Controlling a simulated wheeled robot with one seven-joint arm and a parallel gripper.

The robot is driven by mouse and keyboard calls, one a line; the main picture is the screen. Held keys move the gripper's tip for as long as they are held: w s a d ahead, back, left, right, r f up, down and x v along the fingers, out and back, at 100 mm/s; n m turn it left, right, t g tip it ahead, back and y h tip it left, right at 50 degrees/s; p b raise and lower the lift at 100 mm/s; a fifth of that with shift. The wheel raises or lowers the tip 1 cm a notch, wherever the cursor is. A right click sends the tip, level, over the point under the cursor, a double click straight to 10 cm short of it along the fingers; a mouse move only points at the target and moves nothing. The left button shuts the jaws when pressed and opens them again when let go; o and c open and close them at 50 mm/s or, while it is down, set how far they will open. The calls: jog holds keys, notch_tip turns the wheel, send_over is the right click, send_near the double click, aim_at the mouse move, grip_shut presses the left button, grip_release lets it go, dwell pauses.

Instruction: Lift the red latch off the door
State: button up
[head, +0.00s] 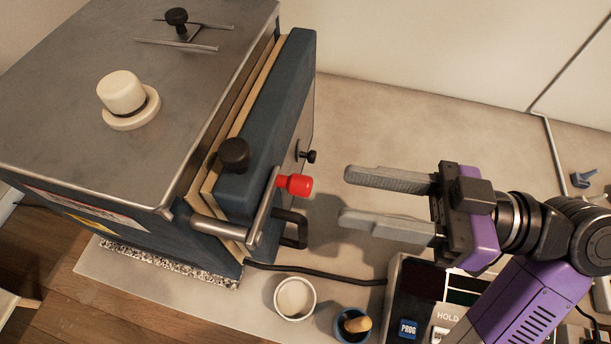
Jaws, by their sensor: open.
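The red latch (294,184) shows as a red knob at the end of a grey metal bar (262,208) on the front of the kiln's dark blue door (268,120). A black D-shaped handle (295,228) sits just below and right of it. My gripper (345,196) is to the right of the red knob, with its two grey fingers apart and pointing left toward it. The fingers are empty, and a gap shows between the fingertips and the knob. Where the bar meets the door is partly hidden.
The metal-topped kiln (70,100) fills the left, with a cream plug (122,94) on top. A white cup (295,298), a dark blue pot (352,325) and a control box (415,300) stand at the front. A black cable crosses the table.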

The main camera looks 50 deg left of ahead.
aim_at(306, 187)
jog(key=p+x, duration=0.1)
jog(key=x, duration=0.5)
jog(key=shift+s+a+p, duration=0.2)
jog(key=shift+a+p, duration=0.15)
jog(key=shift+a, duration=0.05)
grip_shut()
dwell(1.1)
